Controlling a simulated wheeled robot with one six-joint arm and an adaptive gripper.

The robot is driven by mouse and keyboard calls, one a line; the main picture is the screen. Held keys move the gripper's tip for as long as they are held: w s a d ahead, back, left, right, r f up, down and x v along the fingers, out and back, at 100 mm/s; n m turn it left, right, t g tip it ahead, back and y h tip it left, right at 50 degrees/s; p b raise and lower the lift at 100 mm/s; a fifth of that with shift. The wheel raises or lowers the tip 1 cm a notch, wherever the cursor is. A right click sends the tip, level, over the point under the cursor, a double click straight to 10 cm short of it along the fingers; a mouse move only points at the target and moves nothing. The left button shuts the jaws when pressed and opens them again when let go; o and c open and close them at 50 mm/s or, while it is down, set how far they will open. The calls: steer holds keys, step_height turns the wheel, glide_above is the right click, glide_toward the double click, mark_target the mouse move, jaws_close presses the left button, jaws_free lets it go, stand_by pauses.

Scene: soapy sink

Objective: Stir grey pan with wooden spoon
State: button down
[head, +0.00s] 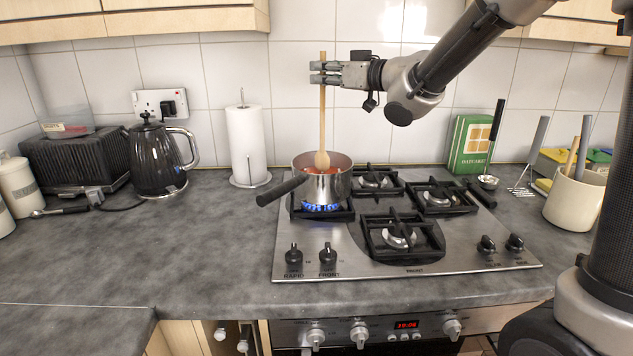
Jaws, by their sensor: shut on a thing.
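The grey metal pan (328,187) sits on the back left burner of the hob, over a lit blue flame. Its dark handle (281,190) points to the front left. Something red shows inside it. The wooden spoon (322,118) stands nearly upright, with its bowl end low at the pan's opening. Whether the bowl touches the red contents I cannot tell. My gripper (324,73) comes in from the right and is shut on the upper part of the spoon's handle, well above the pan.
The hob (330,258) has other unlit burners to the right of the pan. A paper towel roll (246,147) and a black kettle (158,158) stand to the left. A green box (468,145) and a cream utensil pot (573,202) stand to the right. The front left worktop is clear.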

mark_target(325, 51)
steer(key=shift+r, duration=2.35)
steer(key=shift+r, duration=2)
